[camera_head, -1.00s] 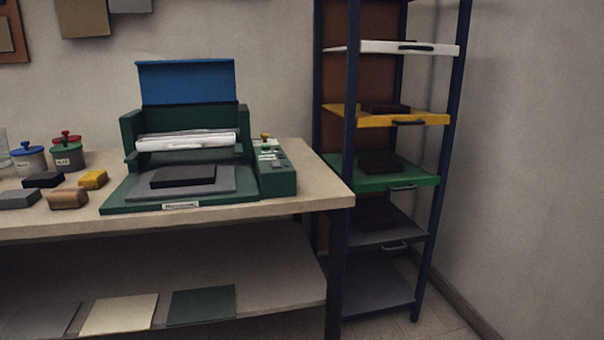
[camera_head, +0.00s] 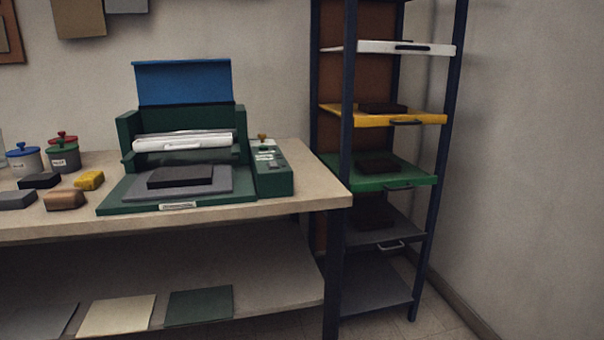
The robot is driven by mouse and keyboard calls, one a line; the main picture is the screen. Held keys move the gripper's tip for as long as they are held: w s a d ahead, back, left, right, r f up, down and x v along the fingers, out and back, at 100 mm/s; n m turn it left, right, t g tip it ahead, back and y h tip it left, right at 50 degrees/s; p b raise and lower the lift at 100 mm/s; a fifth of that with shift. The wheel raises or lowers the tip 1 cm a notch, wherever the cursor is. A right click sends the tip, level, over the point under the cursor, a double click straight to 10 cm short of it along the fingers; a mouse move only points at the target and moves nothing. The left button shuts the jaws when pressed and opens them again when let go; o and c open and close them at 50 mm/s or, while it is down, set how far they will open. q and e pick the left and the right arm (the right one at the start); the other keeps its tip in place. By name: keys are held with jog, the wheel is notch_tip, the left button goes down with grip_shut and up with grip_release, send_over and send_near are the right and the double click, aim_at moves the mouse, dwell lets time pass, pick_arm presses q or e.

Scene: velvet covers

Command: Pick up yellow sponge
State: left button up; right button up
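The yellow sponge (camera_head: 89,180) is a small block lying on the beige table (camera_head: 318,192), left of the green press-like machine (camera_head: 180,195). A black block (camera_head: 39,181) lies to its left and a brown block (camera_head: 65,200) in front of it. Neither of my grippers shows in the head view, so their state is hidden.
Lidded jars (camera_head: 64,155) stand behind the blocks, and a grey block (camera_head: 17,199) lies at the left. The machine's blue lid (camera_head: 183,83) is raised. A rack with coloured shelves (camera_head: 375,178) stands right of the table. Flat sheets (camera_head: 118,314) lie on the lower shelf.

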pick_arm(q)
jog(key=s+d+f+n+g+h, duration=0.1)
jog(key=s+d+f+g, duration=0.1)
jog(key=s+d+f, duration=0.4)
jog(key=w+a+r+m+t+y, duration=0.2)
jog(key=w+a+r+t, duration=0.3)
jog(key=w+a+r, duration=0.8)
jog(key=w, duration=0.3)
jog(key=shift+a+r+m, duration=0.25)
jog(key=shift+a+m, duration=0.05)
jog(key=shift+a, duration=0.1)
